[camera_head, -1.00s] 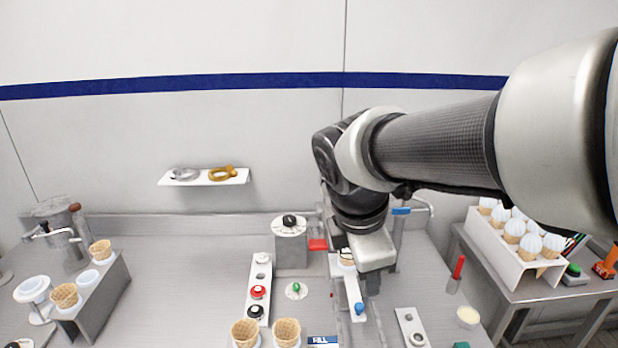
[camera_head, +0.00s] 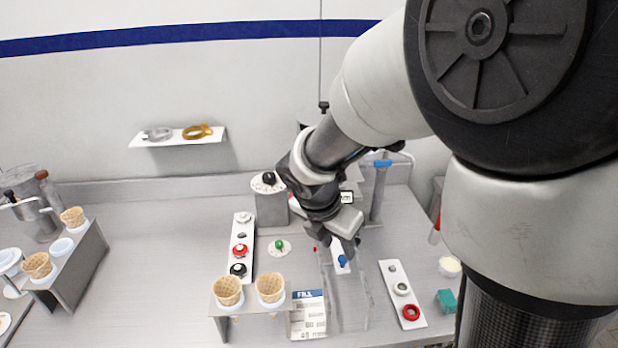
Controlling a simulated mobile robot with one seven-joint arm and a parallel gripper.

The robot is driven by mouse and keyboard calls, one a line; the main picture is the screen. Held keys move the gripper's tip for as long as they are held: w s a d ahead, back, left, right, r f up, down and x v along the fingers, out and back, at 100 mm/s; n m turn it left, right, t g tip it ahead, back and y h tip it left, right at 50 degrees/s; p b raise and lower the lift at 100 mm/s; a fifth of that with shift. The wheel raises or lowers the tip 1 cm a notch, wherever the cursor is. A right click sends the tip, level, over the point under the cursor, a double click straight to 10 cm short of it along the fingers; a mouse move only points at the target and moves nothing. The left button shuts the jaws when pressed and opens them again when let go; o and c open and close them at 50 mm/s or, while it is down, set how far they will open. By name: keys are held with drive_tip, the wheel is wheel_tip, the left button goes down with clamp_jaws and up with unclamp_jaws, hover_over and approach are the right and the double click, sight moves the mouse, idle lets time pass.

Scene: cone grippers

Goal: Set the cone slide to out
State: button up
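A white slide plate with a blue knob (camera_head: 342,261) sits on the counter right of centre; I take it to be the cone slide. My gripper (camera_head: 348,249) points down just above and behind the blue knob and hides most of the slide plate. I cannot tell whether the fingers touch the knob or how far apart they are. No readable in or out mark shows near the slide.
Two cones (camera_head: 228,290) stand in a holder at the front, beside a FILL card (camera_head: 308,312). A plate with red and black knobs (camera_head: 239,250) lies left of the gripper. A plate with a red ring (camera_head: 411,312) lies right. My arm covers the right side.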

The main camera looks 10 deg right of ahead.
sight(343, 257)
drive_tip(key=x, duration=0.5)
drive_tip(key=shift+f+b, duration=0.1)
drive_tip(key=shift+b, duration=0.25)
clamp_jaws()
